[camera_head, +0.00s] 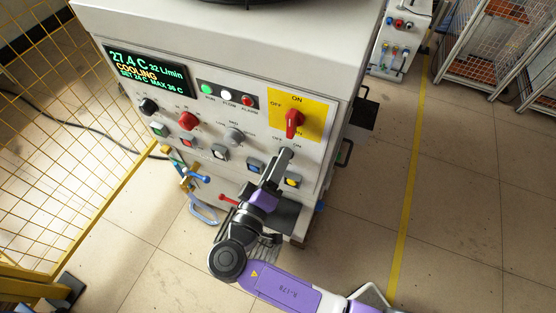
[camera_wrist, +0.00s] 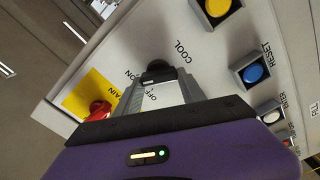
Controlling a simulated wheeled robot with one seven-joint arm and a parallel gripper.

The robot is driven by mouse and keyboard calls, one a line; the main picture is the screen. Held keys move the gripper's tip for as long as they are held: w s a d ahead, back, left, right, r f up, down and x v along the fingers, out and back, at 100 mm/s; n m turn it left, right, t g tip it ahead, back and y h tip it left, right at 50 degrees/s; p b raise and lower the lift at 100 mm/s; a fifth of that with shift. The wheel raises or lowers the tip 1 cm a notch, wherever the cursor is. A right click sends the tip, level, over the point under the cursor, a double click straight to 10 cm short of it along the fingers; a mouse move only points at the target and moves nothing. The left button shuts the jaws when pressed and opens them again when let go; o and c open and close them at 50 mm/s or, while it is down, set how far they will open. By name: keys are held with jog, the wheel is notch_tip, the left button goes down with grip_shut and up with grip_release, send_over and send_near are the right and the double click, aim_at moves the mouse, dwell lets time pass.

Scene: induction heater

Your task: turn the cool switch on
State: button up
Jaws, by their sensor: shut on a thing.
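The cool switch is a small black knob (camera_wrist: 158,68) in the wrist view, beside the word COOL on the light panel. ON and OFF marks are printed near it. My gripper (camera_wrist: 160,78) is shut on this knob, one finger on each side. In the head view my gripper (camera_head: 284,156) reaches the panel below the yellow main-switch plate and hides the knob. ON and OFF labels show just above the fingertips. Which mark the knob points to cannot be told.
A red main switch (camera_head: 293,123) sits on a yellow plate close above my gripper. A yellow button (camera_head: 292,181) and a blue button (camera_head: 256,166) are below. The display (camera_head: 147,71) reads COOLING. Open floor lies right of the cabinet.

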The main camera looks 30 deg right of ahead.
jog(key=n+p, duration=0.1)
jog(key=n, duration=0.2)
jog(key=shift+f+n+p, duration=0.1)
jog(key=shift+n+p, duration=0.2)
jog(key=shift+p, duration=0.1)
jog(key=o, duration=1.4)
jog(key=shift+c, duration=0.2)
jog(key=shift+a, duration=0.15)
jog(key=b+v, duration=0.1)
jog(key=v, duration=0.6)
jog(key=shift+s+a+b, duration=0.2)
jog(key=shift+a+b, duration=0.05)
jog(key=shift+b, duration=0.05)
